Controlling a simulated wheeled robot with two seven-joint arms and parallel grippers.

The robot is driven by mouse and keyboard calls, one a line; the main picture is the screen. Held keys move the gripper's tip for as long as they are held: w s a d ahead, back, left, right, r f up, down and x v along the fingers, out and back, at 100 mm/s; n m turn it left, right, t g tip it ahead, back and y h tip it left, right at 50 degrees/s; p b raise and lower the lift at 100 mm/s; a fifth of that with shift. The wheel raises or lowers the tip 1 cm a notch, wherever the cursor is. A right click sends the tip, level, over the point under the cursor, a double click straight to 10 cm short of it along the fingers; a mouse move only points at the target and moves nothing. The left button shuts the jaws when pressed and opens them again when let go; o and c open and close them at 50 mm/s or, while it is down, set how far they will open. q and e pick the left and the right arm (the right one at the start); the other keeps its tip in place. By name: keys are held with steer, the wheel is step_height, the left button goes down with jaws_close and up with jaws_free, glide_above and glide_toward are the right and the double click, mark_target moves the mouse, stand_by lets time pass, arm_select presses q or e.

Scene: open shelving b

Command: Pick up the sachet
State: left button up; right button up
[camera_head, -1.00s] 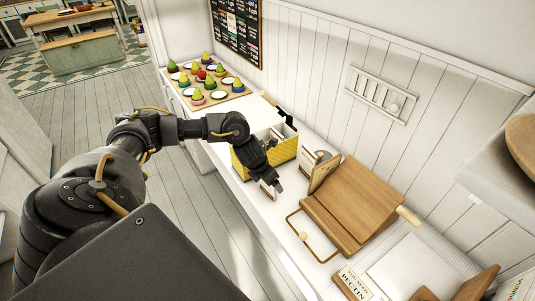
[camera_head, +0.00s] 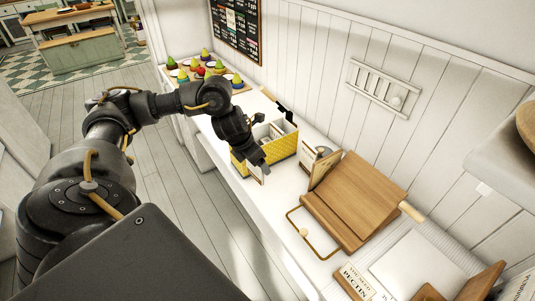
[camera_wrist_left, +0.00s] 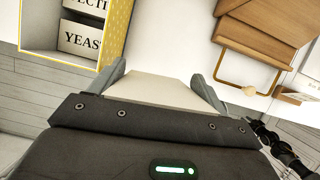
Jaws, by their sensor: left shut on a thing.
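The sachet is a flat, pale packet with a tan edge; in the head view a small part of it (camera_head: 257,174) shows below my left gripper (camera_head: 259,165). In the left wrist view the sachet (camera_wrist_left: 160,88) lies as a plain cream face between the two grey fingers of my left gripper (camera_wrist_left: 162,80). The gripper is shut on it, and the palm hides its near end. The sachet is in front of the yellow box (camera_head: 284,149); I cannot tell how far above the counter it is. My right gripper is not in view.
The yellow box holds packets; one in the left wrist view reads "YEAS" (camera_wrist_left: 80,42). A wooden stand (camera_head: 362,200) with a wire loop (camera_head: 309,236) is to the right. Fruit-shaped items on a board stand at the far end. The white counter (camera_head: 228,178) has bare room along its front.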

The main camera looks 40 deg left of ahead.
arm_select(q)
steer(key=s+a+r+b, duration=0.2)
steer(key=s+a+r, duration=0.3)
steer(key=s, duration=0.3)
steer(key=shift+s+b, duration=0.25)
steer(key=shift+b, duration=0.15)
